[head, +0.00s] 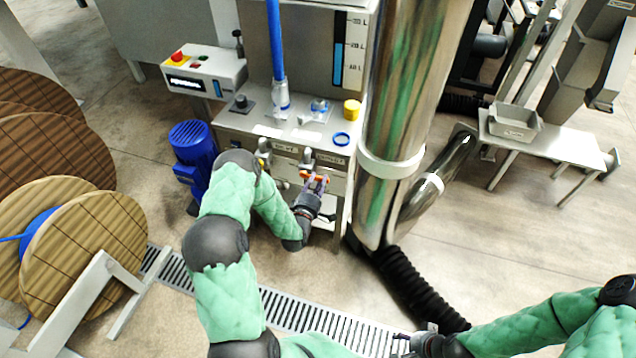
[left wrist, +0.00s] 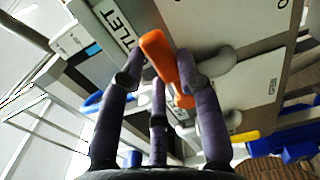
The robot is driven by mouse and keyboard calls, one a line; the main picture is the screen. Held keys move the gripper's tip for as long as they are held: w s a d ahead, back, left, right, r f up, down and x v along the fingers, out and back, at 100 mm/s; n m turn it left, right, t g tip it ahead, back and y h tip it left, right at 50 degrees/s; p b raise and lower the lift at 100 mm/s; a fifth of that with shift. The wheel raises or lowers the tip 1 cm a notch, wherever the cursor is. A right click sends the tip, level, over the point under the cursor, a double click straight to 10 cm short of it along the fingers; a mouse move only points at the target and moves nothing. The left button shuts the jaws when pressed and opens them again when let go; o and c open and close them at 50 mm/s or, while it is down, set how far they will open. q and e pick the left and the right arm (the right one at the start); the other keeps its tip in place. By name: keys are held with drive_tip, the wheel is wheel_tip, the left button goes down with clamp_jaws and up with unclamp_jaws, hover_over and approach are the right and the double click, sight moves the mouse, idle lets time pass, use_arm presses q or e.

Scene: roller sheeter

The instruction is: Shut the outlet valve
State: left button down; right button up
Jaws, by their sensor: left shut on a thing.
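The outlet valve has an orange handle (head: 308,176) on the front of the steel cabinet, under a label plate (head: 332,161). In the left wrist view the orange handle (left wrist: 158,55) runs between my purple fingers, beside a plate whose visible letters read "TLET" (left wrist: 117,22). My left gripper (head: 318,184) is at the handle and shut on it; the wrist view also shows the left gripper (left wrist: 162,85). The fingers hide part of the handle and valve body. My right gripper (head: 408,342) is low at the bottom of the head view, away from the cabinet, its fingers too small to read.
A large metal duct (head: 405,110) rises close right of the valve. A blue motor (head: 193,150) stands left. Floor in front has a drain grate (head: 320,322).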

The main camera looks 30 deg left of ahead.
use_arm(q)
drive_tip(key=c, duration=0.9)
unclamp_jaws()
drive_tip(key=shift+o, duration=0.2)
drive_tip(key=shift+s, duration=0.15)
drive_tip(key=v, duration=1.1)
drive_tip(key=shift+s+d, duration=0.2)
drive_tip(key=shift+s, duration=0.15)
